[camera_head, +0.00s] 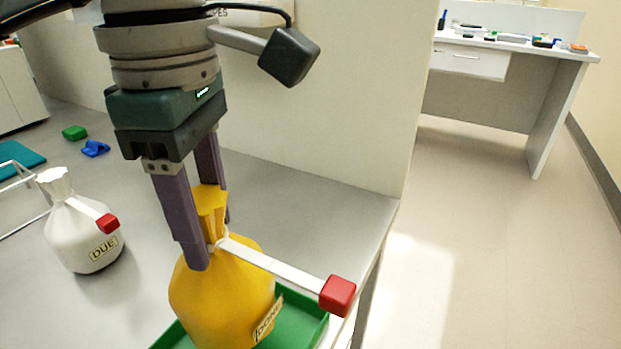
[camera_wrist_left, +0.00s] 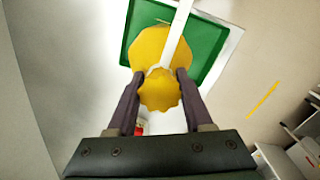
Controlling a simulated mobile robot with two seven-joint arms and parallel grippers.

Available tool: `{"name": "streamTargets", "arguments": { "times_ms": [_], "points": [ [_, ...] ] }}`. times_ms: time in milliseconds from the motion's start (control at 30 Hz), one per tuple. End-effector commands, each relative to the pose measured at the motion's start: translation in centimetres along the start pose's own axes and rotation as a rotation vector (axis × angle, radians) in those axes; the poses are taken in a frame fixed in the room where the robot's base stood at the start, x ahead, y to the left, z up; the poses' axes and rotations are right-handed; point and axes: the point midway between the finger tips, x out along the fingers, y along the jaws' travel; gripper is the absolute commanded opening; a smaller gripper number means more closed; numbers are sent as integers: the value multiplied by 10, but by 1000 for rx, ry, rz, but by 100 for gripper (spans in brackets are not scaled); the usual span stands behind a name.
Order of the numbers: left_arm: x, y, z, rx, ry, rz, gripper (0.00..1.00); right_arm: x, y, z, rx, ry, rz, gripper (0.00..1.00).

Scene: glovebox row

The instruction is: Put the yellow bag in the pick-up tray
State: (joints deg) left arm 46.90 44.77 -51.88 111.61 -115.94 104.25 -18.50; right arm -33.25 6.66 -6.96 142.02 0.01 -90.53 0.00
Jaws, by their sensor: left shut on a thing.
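The yellow bag (camera_head: 222,295) is upright, with a gathered neck, a white strap ending in a red block (camera_head: 337,294), and a label on its front. My left gripper (camera_head: 208,225) is shut on its neck from above. The bag is over the green tray (camera_head: 312,327) at the table's front right; its base is hidden, so I cannot tell whether it touches the tray floor. In the left wrist view the gripper (camera_wrist_left: 158,85) pinches the yellow bag (camera_wrist_left: 150,45), with the green tray (camera_wrist_left: 212,40) around it. My right gripper is not in view.
A white bag (camera_head: 82,232) labelled DUE, with a red-ended strap, stands to the left. Green (camera_head: 75,132) and blue (camera_head: 95,149) small items lie behind it. A pale wall panel (camera_head: 310,90) rises behind the table. Open floor (camera_head: 490,240) lies to the right.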

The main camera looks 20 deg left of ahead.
Motion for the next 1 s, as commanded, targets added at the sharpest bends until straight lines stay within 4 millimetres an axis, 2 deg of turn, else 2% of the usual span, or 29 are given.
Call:
{"name": "streamTargets", "arguments": {
  "times_ms": [33, 267, 500, 933, 967, 1000],
  "points": [
    [17, 0, 0, 0, -1, 0, 0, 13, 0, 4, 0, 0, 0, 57],
    [31, 0, 0, -1, -1, 1, 0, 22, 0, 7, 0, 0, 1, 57],
    [69, 0, 0, -1, -1, 1, 0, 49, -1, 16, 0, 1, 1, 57],
    [73, 1, 0, 0, -1, 2, 0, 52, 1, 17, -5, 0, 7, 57],
    [72, 0, 0, 0, 0, 1, 53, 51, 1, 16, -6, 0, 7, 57],
    [71, 0, 0, 0, 0, 1, 58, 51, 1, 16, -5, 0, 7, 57]
  ]
}}
